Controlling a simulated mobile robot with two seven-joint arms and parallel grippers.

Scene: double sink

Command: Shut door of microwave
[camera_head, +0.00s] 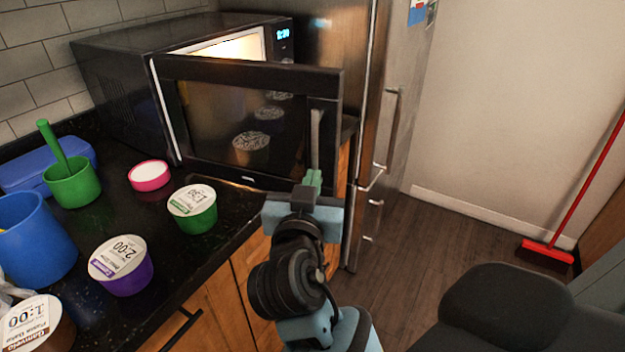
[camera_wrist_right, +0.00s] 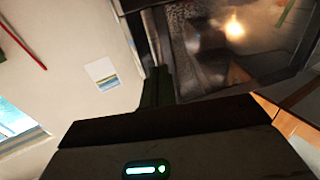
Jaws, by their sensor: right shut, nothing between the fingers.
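The black microwave (camera_head: 120,75) stands on the counter with a lit interior. Its door (camera_head: 225,155) is ajar, swung out toward me, with the hinge at the left and the vertical handle (camera_head: 317,135) at the right edge. My right gripper (camera_head: 313,180) is shut and empty, its green fingertips at the lower end of the handle; I cannot tell if they touch it. In the right wrist view the shut fingers (camera_wrist_right: 157,88) are beside the door's dark window (camera_wrist_right: 240,45). My left gripper is not in view.
A steel fridge (camera_head: 385,130) stands close right of the door. Floor (camera_head: 440,235) is open at right, with a red broom (camera_head: 548,248).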

